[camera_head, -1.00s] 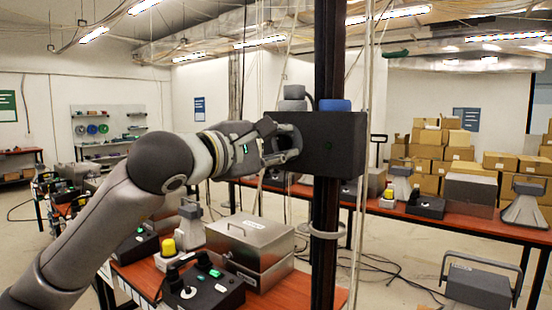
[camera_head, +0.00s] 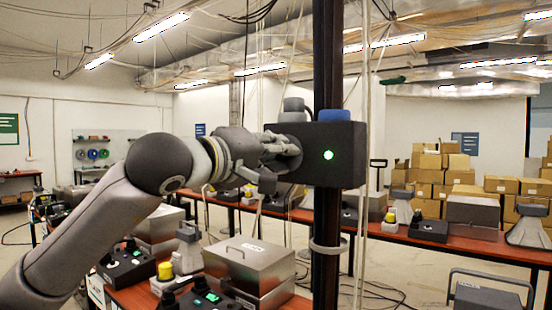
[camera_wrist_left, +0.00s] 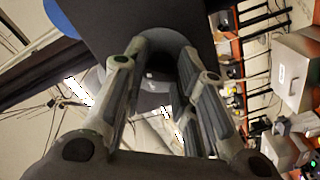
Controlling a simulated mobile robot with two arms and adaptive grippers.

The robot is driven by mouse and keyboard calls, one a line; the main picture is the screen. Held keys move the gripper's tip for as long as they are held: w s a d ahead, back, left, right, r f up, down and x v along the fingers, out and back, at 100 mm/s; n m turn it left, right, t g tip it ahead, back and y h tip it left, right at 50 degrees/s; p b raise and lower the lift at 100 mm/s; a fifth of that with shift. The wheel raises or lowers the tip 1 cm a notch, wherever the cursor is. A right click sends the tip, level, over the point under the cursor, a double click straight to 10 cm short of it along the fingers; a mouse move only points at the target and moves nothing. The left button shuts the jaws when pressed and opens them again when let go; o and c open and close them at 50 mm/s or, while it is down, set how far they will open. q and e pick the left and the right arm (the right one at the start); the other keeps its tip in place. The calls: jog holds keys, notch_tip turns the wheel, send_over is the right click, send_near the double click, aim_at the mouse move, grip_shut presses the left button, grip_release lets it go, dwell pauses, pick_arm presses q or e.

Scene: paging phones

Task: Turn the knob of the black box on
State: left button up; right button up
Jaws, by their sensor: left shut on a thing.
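My left gripper (camera_head: 290,158) is at the left side of the box. In the left wrist view its two fingers (camera_wrist_left: 155,78) are on either side of the knob and shut on it. The fingers partly hide the knob in the head view. My right gripper is not in view.
The dark post (camera_head: 326,240) runs up through the middle, with pale cables beside it. Metal cases (camera_head: 249,262) and control boxes stand on the near table. A long table behind holds more devices, and cardboard boxes (camera_head: 450,170) are stacked at the back right.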

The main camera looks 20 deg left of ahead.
pick_arm(q)
jog(key=shift+f+m, duration=0.15)
jog(key=shift+m, duration=0.75)
jog(key=o, duration=1)
jog(key=shift+o, duration=0.2)
jog(key=v, duration=1.2)
